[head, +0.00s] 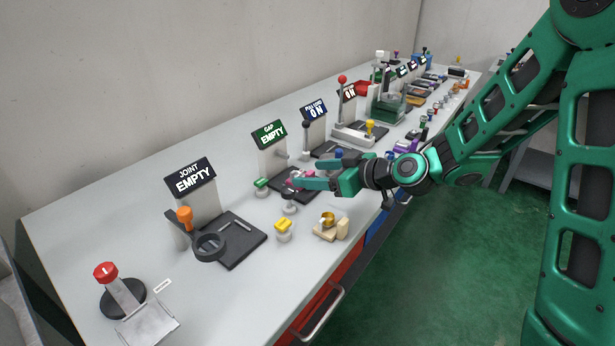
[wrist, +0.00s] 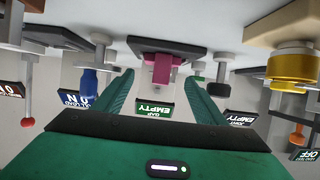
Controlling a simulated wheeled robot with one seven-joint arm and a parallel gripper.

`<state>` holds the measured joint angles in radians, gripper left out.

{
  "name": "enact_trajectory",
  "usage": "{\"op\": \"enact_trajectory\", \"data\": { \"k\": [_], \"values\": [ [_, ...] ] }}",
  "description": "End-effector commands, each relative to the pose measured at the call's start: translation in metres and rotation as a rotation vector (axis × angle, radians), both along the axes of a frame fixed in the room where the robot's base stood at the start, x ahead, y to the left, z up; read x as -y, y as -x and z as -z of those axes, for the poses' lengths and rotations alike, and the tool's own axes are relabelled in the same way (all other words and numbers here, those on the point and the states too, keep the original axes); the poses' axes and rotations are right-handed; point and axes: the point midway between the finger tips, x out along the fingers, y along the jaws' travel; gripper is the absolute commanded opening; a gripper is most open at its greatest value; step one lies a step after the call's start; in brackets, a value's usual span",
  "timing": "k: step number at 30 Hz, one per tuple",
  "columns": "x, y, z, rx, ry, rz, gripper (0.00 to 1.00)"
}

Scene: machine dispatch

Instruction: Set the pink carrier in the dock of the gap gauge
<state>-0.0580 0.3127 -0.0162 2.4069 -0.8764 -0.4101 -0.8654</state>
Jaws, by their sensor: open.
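The gap gauge has a green sign (head: 269,134) reading GAP EMPTY and a dark dock plate (head: 284,189); the plate also shows in the wrist view (wrist: 140,44), which looks upside down. The pink carrier (head: 297,179) is at the dock plate, partly hidden by my gripper in the head view. In the wrist view the pink carrier (wrist: 161,70) is upright against the plate, centred between my fingers. I cannot tell whether it is fully seated. My gripper (head: 308,180) is open, with one finger on each side of the carrier's line and no visible contact (wrist: 160,80).
A green-topped knob (head: 261,185) and a blue-topped piece (head: 338,153) flank the gauge. A yellow-topped piece (head: 283,228) and a cream block with a gold ring (head: 327,222) stand nearer the front edge. The joint gauge (head: 235,240) is to the left.

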Motion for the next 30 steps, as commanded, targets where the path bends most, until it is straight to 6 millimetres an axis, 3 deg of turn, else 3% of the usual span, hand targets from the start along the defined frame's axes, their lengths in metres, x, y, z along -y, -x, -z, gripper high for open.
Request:
{"op": "enact_trajectory", "data": {
  "k": [12,22,30],
  "values": [
    [0.059,0.045,-0.031,0.001,-0.001,0.003,0.65],
    [0.072,0.057,-0.038,0.001,-0.001,0.0,0.65],
    [0.081,0.062,-0.032,-0.037,0.033,0.007,0.65]
  ]
}}
